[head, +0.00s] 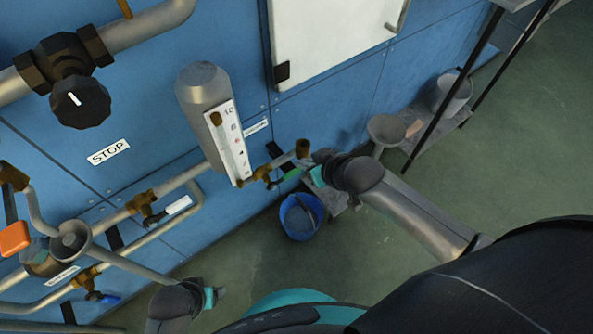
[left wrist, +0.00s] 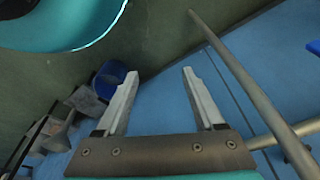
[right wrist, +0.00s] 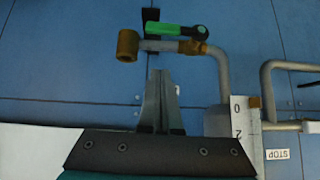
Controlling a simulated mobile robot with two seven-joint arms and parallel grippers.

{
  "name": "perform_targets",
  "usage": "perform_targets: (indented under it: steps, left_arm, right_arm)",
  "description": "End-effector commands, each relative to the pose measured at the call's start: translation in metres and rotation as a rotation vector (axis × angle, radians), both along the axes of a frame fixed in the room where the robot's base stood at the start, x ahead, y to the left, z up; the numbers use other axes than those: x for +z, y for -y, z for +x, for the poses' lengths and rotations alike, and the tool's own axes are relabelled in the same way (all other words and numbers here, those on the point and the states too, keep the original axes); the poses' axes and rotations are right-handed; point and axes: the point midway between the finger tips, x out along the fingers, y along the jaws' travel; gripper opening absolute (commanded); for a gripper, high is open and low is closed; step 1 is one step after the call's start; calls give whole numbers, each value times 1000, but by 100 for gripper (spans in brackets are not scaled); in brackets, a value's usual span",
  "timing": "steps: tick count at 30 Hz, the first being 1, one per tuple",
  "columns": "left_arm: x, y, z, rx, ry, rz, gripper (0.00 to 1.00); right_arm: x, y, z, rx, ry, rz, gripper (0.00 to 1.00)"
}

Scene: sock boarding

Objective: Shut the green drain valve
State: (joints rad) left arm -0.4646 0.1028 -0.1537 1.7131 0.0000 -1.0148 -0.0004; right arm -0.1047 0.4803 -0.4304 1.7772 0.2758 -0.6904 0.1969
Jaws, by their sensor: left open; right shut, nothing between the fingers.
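The green drain valve handle (head: 292,174) sits on a brass valve at the foot of the grey gauge cylinder, partly hidden by my right gripper in the head view. In the right wrist view the green handle (right wrist: 172,31) lies roughly parallel to the short pipe, with its black end over the brass body (right wrist: 188,47). My right gripper (right wrist: 160,74) is shut and empty, its tips a short gap from the pipe and handle. My left gripper (left wrist: 158,74) is open and empty; it shows low in the head view (head: 219,294), away from the valve.
A brass outlet (right wrist: 127,45) ends the drain pipe. A blue bucket (head: 301,217) stands on the floor below. The gauge cylinder (head: 205,88), pipes, a black knob (head: 80,101), an orange handle (head: 14,239) and a blue handle (head: 108,299) are along the blue wall. Open floor lies right.

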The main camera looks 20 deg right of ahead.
Motion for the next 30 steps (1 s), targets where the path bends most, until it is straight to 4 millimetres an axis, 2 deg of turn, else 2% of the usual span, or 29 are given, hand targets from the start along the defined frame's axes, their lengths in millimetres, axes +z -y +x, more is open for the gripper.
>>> perform_targets:
  steps: [16, 30]
  left_arm:
    - [55, 4, 28, 4, 92, -13, 70]
    - [103, 5, 34, 5, 160, -21, 70]
  right_arm:
    - [-36, -13, 32, 0, 1, 0, 0]
    - [-68, -13, 30, 1, 0, -1, 0]
